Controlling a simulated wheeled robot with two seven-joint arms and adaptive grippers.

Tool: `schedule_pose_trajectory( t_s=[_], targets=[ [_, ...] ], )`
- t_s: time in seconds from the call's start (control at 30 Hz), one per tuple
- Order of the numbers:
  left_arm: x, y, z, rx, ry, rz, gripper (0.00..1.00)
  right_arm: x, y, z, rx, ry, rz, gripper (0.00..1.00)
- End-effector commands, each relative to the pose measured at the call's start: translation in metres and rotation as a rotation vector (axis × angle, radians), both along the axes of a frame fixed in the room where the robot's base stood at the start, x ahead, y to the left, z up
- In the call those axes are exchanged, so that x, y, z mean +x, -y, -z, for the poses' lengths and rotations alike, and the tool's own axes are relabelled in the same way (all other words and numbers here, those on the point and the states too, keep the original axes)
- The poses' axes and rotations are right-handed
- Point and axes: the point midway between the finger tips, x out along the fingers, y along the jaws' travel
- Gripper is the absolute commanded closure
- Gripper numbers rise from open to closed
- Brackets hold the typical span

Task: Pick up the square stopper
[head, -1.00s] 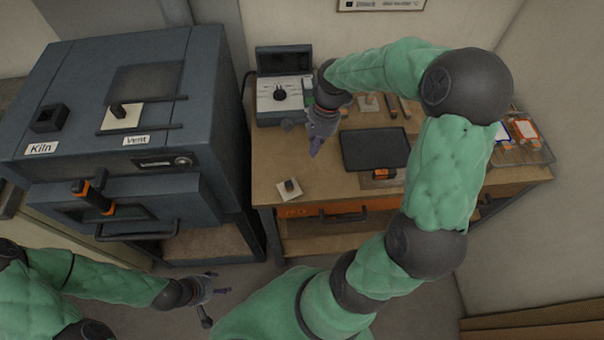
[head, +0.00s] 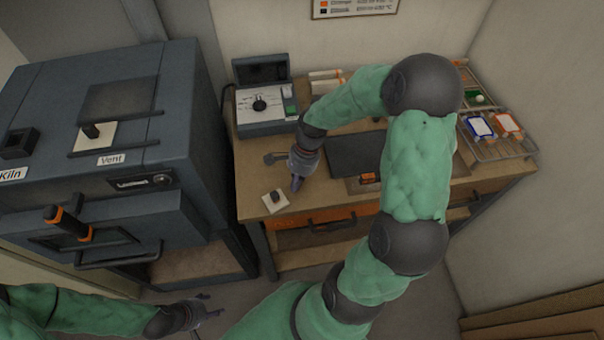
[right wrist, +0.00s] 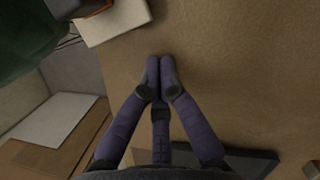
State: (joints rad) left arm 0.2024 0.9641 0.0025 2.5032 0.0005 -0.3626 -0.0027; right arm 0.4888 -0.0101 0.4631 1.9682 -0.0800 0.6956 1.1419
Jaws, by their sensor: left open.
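A square stopper, a cream square plate with a dark knob (head: 276,203), lies on the front left corner of the wooden table. Its plate also shows at the top of the right wrist view (right wrist: 118,22), with the knob partly cut off by the edge. My right gripper (head: 297,184) is just right of it, apart from it, above the table. Its fingers (right wrist: 159,78) are together with nothing between them. My left gripper (head: 208,304) is open and empty, low in front of the kiln. A similar plate with a knob (head: 93,136) sits on the kiln top by the Vent label.
The blue-grey kiln (head: 120,190) stands left of the table (head: 245,180). A control box (head: 265,112) stands at the table's back left. A dark flat panel (head: 350,152) lies mid-table, partly behind my right arm. A wire rack (head: 500,150) with framed pieces is at right.

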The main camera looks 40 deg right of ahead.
Motion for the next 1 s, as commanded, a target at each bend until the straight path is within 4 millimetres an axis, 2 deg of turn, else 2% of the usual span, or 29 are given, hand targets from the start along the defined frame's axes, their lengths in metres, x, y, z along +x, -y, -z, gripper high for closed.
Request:
schedule_pose_trajectory(
  t_s=[0.2, 0.63, 0.87, 1.0],
  targets=[
    [0.000, 0.000, 0.003, 0.000, 0.000, 0.000, 0.41, 0.000, -0.020, 0.000, 0.000, 0.001, -0.002, 1.00],
    [0.000, 0.000, 0.003, 0.000, 0.000, 0.000, 0.41, 0.000, -0.024, -0.001, -0.001, 0.000, -0.001, 1.00],
    [0.000, 0.000, -0.009, 0.000, 0.000, 0.000, 0.41, 0.000, -0.043, -0.003, 0.000, 0.000, -0.004, 1.00],
    [0.000, 0.000, -0.007, 0.000, 0.001, 0.000, 0.41, 0.000, -0.044, -0.001, -0.002, 0.001, -0.001, 1.00]
  ],
)
